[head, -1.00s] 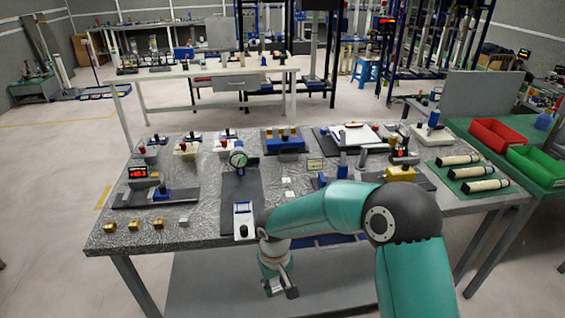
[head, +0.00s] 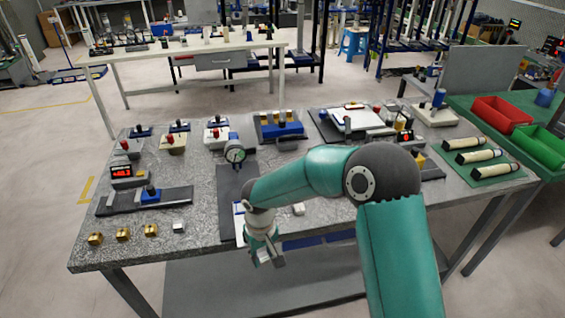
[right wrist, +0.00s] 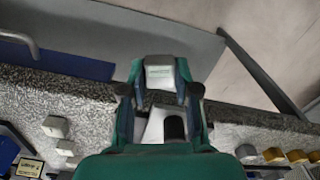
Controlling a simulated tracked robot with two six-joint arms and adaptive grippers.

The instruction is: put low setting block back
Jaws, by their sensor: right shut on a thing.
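My right gripper (head: 268,256) hangs just off the front edge of the table, by the dark mat (head: 228,190). It is shut on a small piece taken as the low setting block; little of it shows at the fingertips. In the right wrist view my gripper (right wrist: 160,95) covers the piece. Pale setting blocks stand on the granite top, one in the head view (head: 298,209) and several at the left of the right wrist view (right wrist: 55,126). A white and blue item (head: 239,222) on the mat is partly behind my wrist. My left gripper is out of view.
A dial gauge (head: 235,154) stands at the mat's back end. Several brass blocks (head: 122,234) and a silver block (head: 178,227) line the front left. A blue fixture (head: 283,130) stands behind.

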